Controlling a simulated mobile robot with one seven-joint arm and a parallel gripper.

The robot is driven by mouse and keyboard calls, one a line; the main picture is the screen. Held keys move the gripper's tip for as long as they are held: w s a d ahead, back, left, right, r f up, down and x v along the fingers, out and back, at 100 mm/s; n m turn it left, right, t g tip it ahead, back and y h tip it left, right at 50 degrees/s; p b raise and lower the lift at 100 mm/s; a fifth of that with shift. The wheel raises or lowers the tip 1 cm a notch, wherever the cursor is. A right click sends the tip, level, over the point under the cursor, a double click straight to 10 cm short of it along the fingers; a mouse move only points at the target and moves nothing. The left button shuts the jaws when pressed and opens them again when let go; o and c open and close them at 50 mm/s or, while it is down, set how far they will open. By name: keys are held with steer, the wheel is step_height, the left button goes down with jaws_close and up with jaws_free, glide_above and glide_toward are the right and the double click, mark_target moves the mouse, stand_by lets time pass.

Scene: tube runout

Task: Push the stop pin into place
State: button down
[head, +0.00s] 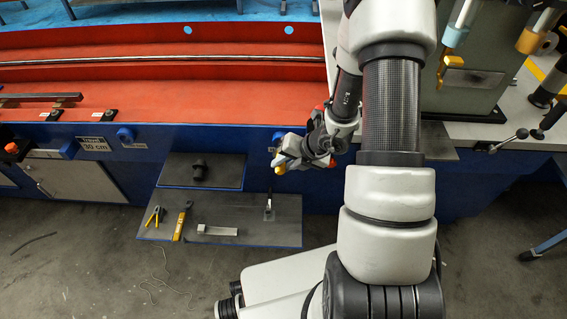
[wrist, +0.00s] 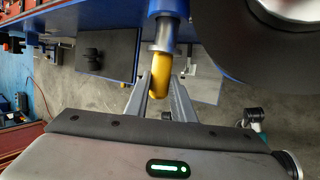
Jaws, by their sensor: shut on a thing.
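The stop pin, seen as a yellow grip (wrist: 160,72) below a grey collar, stands in the middle of the wrist view. Its far end runs up to a blue part of the machine at the top edge, and how deep it sits there cannot be told. My gripper (wrist: 160,86) has one finger on each side of the yellow grip and is shut on it. In the head view my gripper (head: 287,163) is beside the blue front of the machine, with a bit of yellow (head: 281,170) at its fingers.
Below the machine, a grey shelf (head: 272,232) holds pliers (head: 155,216), a yellow-handled tool (head: 182,222) and a metal bar (head: 218,230). A smaller shelf (head: 222,180) holds a black part (head: 200,171). A red bed (head: 200,95) with a long rod (head: 180,59) lies above. Bare floor shows at lower left.

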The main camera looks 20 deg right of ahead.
steer(key=shift+w, duration=0.1)
steer(key=shift+s+a+b, duration=0.2)
steer(key=shift+s+b, duration=0.3)
steer(key=shift+s, duration=0.05)
stand_by(0.7)
steer(key=shift+w+d+r+p, duration=0.1)
steer(key=shift+w+d+p, duration=0.1)
steer(key=shift+w+p, duration=0.4)
steer(key=shift+w, duration=0.1)
steer(key=shift+d+b, duration=0.15)
steer(key=shift+b, duration=0.25)
stand_by(1.0)
steer(key=shift+d, duration=0.1)
stand_by(0.4)
